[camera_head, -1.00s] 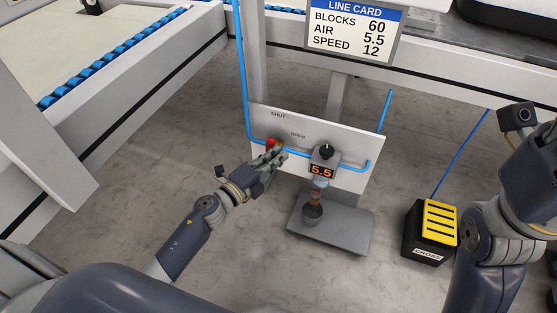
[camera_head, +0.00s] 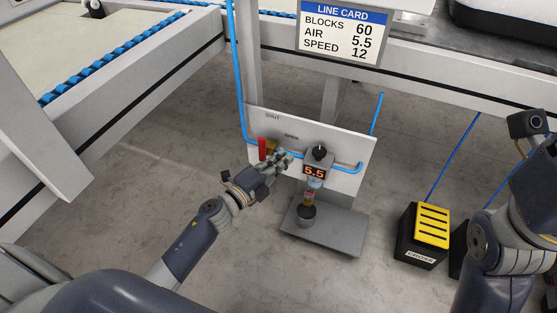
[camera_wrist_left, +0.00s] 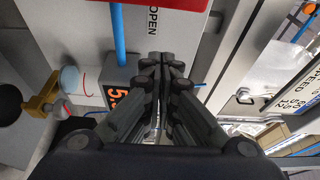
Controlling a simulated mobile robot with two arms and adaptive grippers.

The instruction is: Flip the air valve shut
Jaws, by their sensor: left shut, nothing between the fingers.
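The air valve has a red lever (camera_head: 262,149) and a brass body (camera_head: 272,147) on a blue air line, mounted on a white panel (camera_head: 338,137). The lever stands upright, crosswise to the line, below the printed SHUT label (camera_head: 272,117). The OPEN label (camera_head: 291,136) is to its right. My left gripper (camera_head: 284,158) is shut and empty, just right of the lever, apart from it as far as I can tell. In the left wrist view, its closed fingers (camera_wrist_left: 165,66) point toward the panel, and a red part shows at the top edge. My right gripper is out of view.
A regulator (camera_head: 317,158) reading 5.5 sits close right of my left gripper, above a grey base plate (camera_head: 325,232). A yellow-topped black box (camera_head: 427,225) stands on the floor at right. A line card (camera_head: 341,32) hangs above. Floor left of the panel is clear.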

